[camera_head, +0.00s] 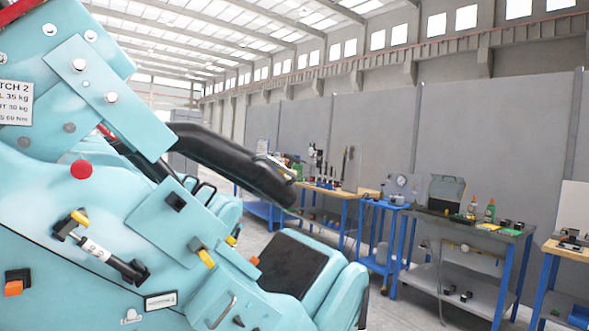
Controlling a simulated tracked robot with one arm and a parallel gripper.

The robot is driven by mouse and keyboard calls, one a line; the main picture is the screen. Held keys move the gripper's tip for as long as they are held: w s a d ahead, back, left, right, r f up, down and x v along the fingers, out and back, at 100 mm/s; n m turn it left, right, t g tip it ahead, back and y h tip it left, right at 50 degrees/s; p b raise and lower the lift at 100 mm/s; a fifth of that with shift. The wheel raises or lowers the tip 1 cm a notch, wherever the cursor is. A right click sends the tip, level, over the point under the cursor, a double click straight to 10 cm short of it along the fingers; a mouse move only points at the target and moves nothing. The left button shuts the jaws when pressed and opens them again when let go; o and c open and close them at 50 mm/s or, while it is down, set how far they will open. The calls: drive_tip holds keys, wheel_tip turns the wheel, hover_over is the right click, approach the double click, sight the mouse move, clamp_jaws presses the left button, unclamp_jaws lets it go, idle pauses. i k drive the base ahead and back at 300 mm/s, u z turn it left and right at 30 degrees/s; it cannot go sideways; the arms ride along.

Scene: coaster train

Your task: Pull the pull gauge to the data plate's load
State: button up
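A slim gauge (98,249) with a pale barrel, a black lower end and a yellow-and-black upper end lies slantwise on the turquoise train car's side; it looks like the pull gauge, but I cannot read its scale. My gripper is not in view, and nothing is seen touching the gauge.
The turquoise car (60,200) fills the left, with a black padded restraint (235,165), a red knob (81,169), a yellow-tipped lever (203,254) and an orange switch (14,288). Workbenches (465,226) with tools line the grey wall at right. Grey floor shows between.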

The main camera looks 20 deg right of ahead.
sight(292, 160)
drive_tip(key=z, duration=0.5)
drive_tip(key=i, duration=1.1)
drive_tip(key=z, duration=0.3)
drive_tip(key=i, duration=0.9)
drive_tip(key=u, duration=0.35)
